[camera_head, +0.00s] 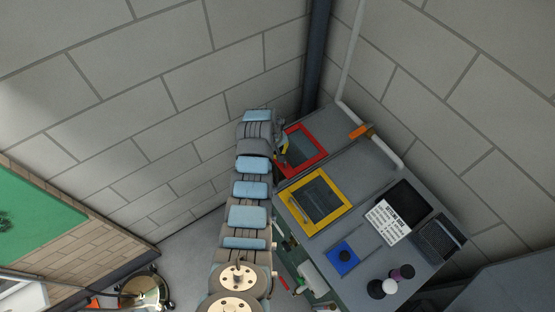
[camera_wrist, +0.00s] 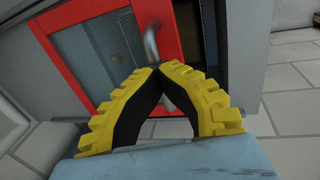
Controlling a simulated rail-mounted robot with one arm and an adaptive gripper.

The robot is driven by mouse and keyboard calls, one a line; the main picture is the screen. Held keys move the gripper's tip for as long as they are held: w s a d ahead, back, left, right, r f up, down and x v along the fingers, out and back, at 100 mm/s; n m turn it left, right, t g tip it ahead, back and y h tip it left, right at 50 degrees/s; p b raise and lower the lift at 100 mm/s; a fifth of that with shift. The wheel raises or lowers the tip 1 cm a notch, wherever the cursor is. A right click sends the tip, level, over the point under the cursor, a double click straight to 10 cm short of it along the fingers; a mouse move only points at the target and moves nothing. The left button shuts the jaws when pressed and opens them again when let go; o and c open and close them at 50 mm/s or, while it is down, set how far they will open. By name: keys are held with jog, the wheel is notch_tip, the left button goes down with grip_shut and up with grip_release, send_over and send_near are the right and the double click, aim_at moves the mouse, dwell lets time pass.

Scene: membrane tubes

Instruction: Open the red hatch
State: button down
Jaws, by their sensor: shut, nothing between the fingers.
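The red hatch (camera_head: 318,141) is a red frame around a dark window at the far left of the grey bench, partly hidden by my arm. In the wrist view the red hatch (camera_wrist: 118,25) fills the upper left, with a curved metal handle (camera_wrist: 151,42) on it. A dark gap shows along its right edge; I cannot tell how far the hatch stands from its frame. My gripper (camera_wrist: 153,74) has yellow-ribbed black fingers, shut and empty. The tips are just below the handle; I cannot tell whether they touch. In the head view my gripper (camera_head: 282,143) is at the hatch's left side.
A yellow-framed hatch (camera_head: 345,200) sits next to the red one. The bench also holds a white sign (camera_head: 387,221), a blue square (camera_head: 343,257) and small round items (camera_head: 389,286). A pipe with an orange piece (camera_head: 359,131) runs behind. Block walls close the corner.

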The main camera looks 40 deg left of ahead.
aim_at(306, 144)
jog(key=shift+w+d+f+b, duration=0.1)
jog(key=shift+w+d+b, duration=0.15)
jog(key=shift+w+b, duration=0.7)
jog(key=shift+w+d+f+b, duration=0.1)
jog(key=shift+w+d+b, duration=0.3)
jog(key=shift+w, duration=0.9)
jog(key=shift+w+d+f+b, duration=0.1)
jog(key=shift+w+d+b, duration=0.05)
jog(key=shift+w+b, duration=0.85)
jog(key=shift+w+d+b, duration=0.25)
jog(key=shift+w+b, duration=1.05)
jog(key=shift+b, duration=0.2)
jog(key=shift+w+d+b, duration=0.25)
jog(key=shift+w+b, duration=1)
jog(key=shift+b, duration=0.2)
jog(key=shift+w+r, duration=0.1)
jog(key=shift+w, duration=0.05)
jog(key=c, duration=1.1)
grip_release()
jog(key=shift+d, duration=0.1)
jog(key=shift+r, duration=0.1)
jog(key=shift+r, duration=0.15)
